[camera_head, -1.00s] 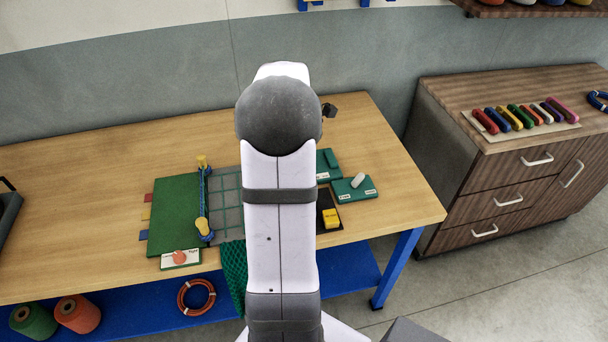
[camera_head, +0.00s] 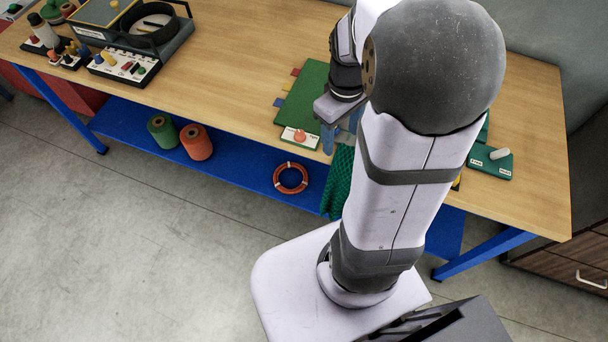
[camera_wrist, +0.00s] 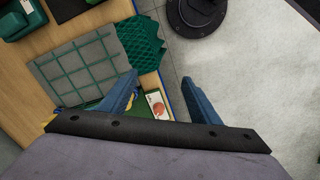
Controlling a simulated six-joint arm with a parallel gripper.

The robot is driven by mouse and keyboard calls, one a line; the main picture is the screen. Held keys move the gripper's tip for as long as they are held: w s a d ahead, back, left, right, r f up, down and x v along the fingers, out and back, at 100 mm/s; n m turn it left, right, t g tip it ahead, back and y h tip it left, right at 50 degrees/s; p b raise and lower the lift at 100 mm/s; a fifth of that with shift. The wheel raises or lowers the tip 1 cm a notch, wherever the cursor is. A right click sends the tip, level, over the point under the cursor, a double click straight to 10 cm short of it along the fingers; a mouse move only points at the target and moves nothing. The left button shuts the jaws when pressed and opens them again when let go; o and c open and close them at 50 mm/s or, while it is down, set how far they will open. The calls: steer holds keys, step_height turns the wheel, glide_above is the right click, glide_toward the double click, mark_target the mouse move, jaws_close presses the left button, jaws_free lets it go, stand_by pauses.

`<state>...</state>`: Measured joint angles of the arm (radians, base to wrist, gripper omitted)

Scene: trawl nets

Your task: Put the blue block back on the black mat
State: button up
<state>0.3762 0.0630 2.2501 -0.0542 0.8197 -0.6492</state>
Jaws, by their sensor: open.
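My gripper (camera_head: 341,136) is open, with its blue fingers pointing down near the front edge of the bench, close to the green board (camera_head: 305,97). In the wrist view the gripper (camera_wrist: 160,77) has its fingers wide apart, with nothing between them. A black mat (camera_wrist: 68,6) shows in part at the top edge of the wrist view; its visible part is bare. My arm hides most of that area in the head view. I cannot make out a blue block in any current view.
A grey gridded panel (camera_wrist: 80,68) and green netting (camera_wrist: 140,42) lie beside the gripper. A white card with an orange knob (camera_head: 299,136) is at the board's front. A green pad (camera_head: 491,162) lies at right.

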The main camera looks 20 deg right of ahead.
steer(key=s+a+f+m, duration=0.2)
steer(key=s+a, duration=0.4)
steer(key=a, duration=0.6)
steer(key=shift+m, duration=0.8)
steer(key=shift+f, duration=0.1)
